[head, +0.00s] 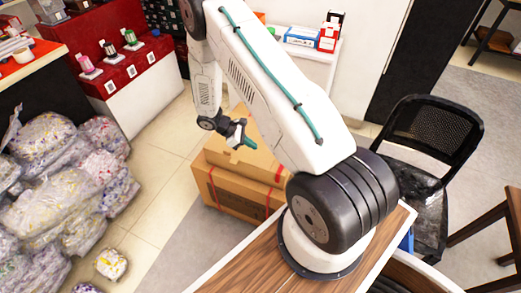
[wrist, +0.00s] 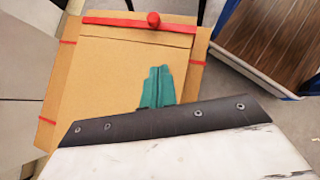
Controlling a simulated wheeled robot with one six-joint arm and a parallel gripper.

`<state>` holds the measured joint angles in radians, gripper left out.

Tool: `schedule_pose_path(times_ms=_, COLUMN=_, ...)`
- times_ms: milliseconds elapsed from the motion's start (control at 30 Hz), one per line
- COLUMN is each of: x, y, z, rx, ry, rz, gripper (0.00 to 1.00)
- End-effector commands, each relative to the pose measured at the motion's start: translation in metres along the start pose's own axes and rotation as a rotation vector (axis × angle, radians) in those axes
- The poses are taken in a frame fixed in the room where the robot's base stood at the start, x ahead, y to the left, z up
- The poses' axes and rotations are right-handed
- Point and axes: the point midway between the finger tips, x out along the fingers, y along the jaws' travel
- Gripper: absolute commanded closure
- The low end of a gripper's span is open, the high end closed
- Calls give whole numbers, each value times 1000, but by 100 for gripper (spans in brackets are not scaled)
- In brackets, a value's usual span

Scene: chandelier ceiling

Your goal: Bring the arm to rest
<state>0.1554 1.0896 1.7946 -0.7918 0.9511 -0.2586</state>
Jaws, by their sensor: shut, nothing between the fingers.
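My gripper (head: 244,142) hangs at the end of my white arm, over the cardboard boxes (head: 226,190) on the floor. In the wrist view its two teal fingers (wrist: 157,86) lie against each other, shut and empty. I cannot tell how far the fingertips are above the box. My arm bends up from its base and then down toward the boxes.
Wrapped bags (head: 60,175) are piled on the left floor. A red display stand (head: 140,50) is at the back left. A black chair (head: 432,135) and a wooden table (head: 495,205) stand on the right. A white shelf (head: 318,54) is behind. Tiled floor (head: 165,150) is clear between bags and boxes.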

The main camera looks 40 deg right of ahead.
Motion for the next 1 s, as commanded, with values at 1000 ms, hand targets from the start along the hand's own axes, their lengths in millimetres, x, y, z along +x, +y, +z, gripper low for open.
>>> schedule_pose_path(times_ms=1000, x=-16, y=-42, z=27, rx=118, ry=-49, rz=-119, gripper=100)
